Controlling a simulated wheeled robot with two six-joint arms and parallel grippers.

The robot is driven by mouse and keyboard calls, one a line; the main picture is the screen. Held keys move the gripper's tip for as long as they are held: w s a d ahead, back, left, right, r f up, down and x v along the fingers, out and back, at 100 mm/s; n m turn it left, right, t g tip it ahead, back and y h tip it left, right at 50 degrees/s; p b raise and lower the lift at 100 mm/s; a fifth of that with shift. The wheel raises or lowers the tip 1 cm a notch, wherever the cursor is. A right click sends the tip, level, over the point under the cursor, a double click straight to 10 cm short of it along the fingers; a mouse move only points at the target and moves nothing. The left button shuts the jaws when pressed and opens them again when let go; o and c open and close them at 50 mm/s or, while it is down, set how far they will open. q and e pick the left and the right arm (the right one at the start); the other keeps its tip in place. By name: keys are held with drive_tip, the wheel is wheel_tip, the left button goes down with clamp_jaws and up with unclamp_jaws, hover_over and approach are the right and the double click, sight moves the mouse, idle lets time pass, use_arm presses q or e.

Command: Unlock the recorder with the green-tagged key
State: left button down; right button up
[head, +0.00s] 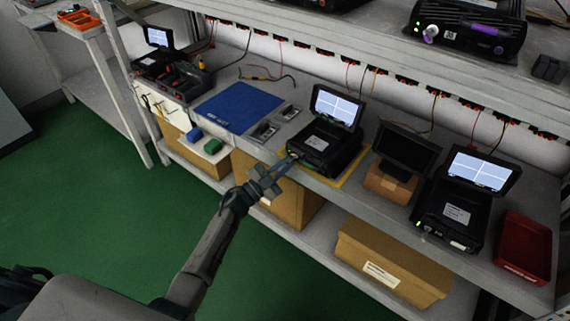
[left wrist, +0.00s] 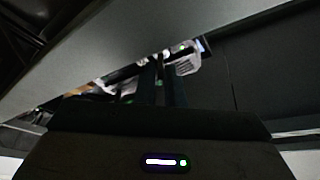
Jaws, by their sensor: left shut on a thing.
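The recorder (head: 318,146), a black box with a lit screen (head: 336,107) raised on it, stands on the shelf inside a yellow outline. My left gripper (head: 288,163) is at the left end of its front face, fingers pointing at it. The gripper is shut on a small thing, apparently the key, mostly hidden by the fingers. In the left wrist view the closed fingers (left wrist: 162,85) reach up to the recorder's front, near a small green spot and a pale piece. I cannot tell whether the key is in the lock. My right gripper is not in view.
A blue mat (head: 240,107) lies left of the recorder. A dark monitor (head: 404,149), another lit recorder (head: 455,212) and a red tray (head: 523,247) stand to the right. Cardboard boxes (head: 391,262) fill the lower shelf. An upper shelf overhangs. The green floor in front is clear.

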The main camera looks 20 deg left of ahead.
use_arm(q)
drive_tip(key=shift+m, duration=0.4)
drive_tip(key=shift+m+g, duration=0.4)
drive_tip(key=shift+m, duration=0.3)
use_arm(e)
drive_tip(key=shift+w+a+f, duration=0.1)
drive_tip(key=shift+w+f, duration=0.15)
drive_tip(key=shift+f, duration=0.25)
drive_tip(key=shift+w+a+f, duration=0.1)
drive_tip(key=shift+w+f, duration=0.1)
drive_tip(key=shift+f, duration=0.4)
use_arm(q)
drive_tip(key=shift+h, duration=0.3)
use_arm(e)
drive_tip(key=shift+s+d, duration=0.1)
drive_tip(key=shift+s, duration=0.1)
use_arm(q)
drive_tip(key=c, duration=1.9)
unclamp_jaws()
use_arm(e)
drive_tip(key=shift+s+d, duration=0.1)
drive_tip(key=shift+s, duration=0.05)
